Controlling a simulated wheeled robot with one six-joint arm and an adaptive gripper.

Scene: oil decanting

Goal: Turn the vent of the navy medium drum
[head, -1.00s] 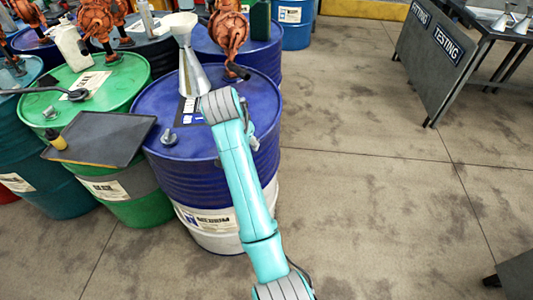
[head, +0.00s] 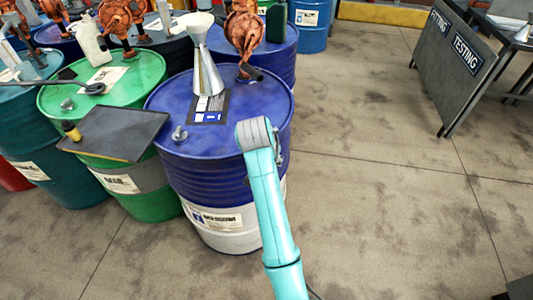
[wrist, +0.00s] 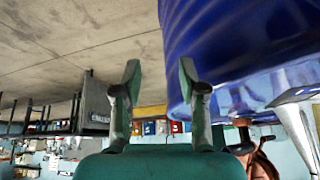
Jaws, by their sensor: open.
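The navy medium drum (head: 222,178) stands upright in the middle of the head view, with a white lower band and a label reading MEDIUM. A small grey fitting that looks like its vent (head: 180,134) sits on the lid near the front left edge. My arm comes up from below and ends in front of the drum's right side. It hides my gripper in the head view. In the wrist view my gripper (wrist: 160,78) is open and empty, with two dark green fingers apart. The blue drum wall (wrist: 235,40) is beside it on the right; the vent is not seen there.
A metal funnel (head: 206,70) and a rust-coloured pump (head: 244,35) stand on the navy lid. A dark tray (head: 115,133) juts out at the left, over the green drum (head: 140,70). Other drums crowd behind. The floor on the right is clear up to a TESTING board (head: 450,65).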

